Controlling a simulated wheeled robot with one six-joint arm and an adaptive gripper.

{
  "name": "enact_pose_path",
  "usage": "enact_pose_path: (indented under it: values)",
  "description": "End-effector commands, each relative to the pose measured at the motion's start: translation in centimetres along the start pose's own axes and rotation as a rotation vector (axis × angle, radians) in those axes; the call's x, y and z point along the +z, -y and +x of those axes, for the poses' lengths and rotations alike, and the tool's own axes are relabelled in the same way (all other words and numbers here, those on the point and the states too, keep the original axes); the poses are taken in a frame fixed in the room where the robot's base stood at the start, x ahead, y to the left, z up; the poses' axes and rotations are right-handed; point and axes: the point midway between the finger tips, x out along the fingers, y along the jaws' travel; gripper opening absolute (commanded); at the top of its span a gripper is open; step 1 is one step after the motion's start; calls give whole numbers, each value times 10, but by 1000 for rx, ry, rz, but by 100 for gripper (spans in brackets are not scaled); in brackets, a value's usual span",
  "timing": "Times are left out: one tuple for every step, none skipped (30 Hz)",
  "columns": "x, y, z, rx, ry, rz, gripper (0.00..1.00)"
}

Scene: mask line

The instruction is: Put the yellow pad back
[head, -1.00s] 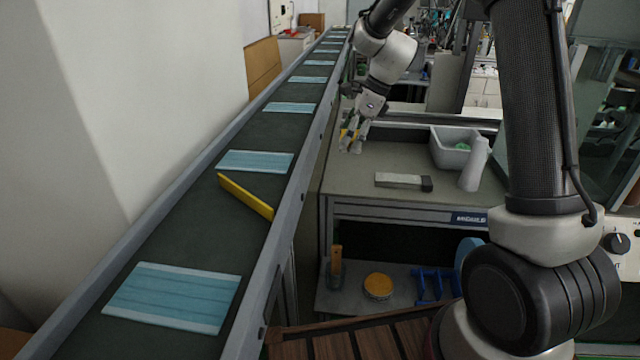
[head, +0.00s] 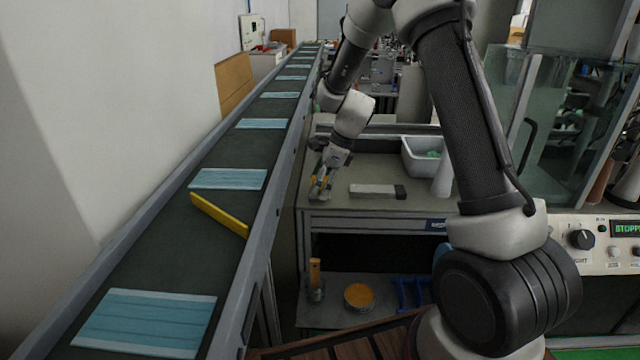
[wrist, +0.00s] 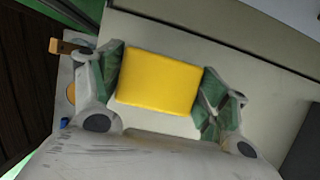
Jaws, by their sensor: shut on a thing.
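The yellow pad (wrist: 158,83) sits between the two green-lined fingers of my gripper (wrist: 166,92), which is shut on it. In the head view my gripper (head: 320,190) is low over the front left part of the grey bench top (head: 395,211). Only a little yellow of the pad shows between the fingers there. I cannot tell whether the pad touches the bench.
A pale block with a dark end (head: 377,191) lies right of my gripper. A white bin (head: 422,160) and a pale bottle (head: 443,176) stand behind it. The conveyor (head: 165,240) at left carries blue masks (head: 228,179) and a slanted yellow bar (head: 219,215). A round tin (head: 358,297) is on the lower shelf.

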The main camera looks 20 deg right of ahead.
Motion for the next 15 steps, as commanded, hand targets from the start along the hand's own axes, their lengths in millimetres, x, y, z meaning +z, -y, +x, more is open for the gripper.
enact_pose_path:
  values:
    - [0, 0, 1, 0, 0, 0, 53]
    - [-1, 0, 1, 1, 0, 0, 53]
    - [-1, 0, 3, 1, 0, 0, 53]
    - [-1, 0, 3, 1, 0, 0, 77]
    - [-1, 0, 3, 1, 0, 0, 82]
    - [-1, 0, 3, 1, 0, 0, 90]
    - [-1, 0, 3, 1, 0, 0, 95]
    - [-1, 0, 3, 1, 0, 0, 97]
    - [-1, 0, 3, 1, 0, 0, 97]
    - [-1, 0, 3, 1, 0, 0, 97]
    - [-1, 0, 3, 1, 0, 0, 97]
    - [-1, 0, 2, 1, 0, 0, 97]
    - [-1, 0, 2, 1, 0, -1, 97]
    - [-1, 0, 2, 1, 0, 0, 97]
    - [-1, 0, 2, 1, 0, 0, 97]
